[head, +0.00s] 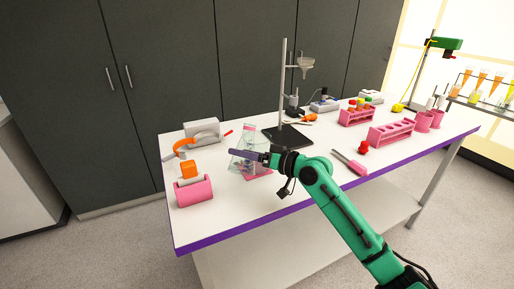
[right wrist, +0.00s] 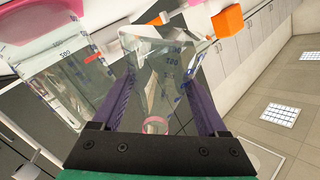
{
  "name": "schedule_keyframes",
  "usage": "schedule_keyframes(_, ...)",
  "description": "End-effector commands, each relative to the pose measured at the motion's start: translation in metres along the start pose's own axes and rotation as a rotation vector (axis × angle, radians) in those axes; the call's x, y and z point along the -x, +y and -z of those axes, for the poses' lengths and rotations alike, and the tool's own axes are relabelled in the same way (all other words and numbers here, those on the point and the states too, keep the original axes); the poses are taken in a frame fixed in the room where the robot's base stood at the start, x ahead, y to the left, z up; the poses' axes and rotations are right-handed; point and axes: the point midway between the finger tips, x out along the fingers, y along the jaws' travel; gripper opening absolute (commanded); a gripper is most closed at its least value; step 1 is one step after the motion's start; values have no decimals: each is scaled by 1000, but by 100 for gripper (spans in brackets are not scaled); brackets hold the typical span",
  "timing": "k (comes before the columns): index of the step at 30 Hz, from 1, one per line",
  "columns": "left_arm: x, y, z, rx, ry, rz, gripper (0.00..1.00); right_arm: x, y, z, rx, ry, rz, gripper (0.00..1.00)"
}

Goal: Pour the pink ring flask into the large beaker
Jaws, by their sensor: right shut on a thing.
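My right gripper (head: 250,155) reaches in over the left part of the table and is shut on a clear conical flask. In the head view the glass outlines overlap behind the gripper. My left gripper is not in view.
A pink mat (head: 259,177) lies below the gripper. A pink block with an orange top (head: 194,190) stands to the left. A dark-based stand with a funnel (head: 305,64) is behind. Pink racks (head: 391,133) stand to the right. The table's front strip is mostly clear.

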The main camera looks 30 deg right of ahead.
Motion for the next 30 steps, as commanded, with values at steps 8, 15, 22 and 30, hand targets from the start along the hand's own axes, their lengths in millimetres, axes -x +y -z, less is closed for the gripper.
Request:
schedule_keyframes(8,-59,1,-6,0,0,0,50,-2,13,-33,176,32,1,0)
schedule_keyframes(15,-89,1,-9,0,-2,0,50,1,-3,-20,463,83,1,0)
schedule_keyframes(22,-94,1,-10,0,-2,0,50,2,-9,-12,551,97,1,0)
schedule_keyframes(30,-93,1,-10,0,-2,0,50,2,-9,-12,550,97,1,0)
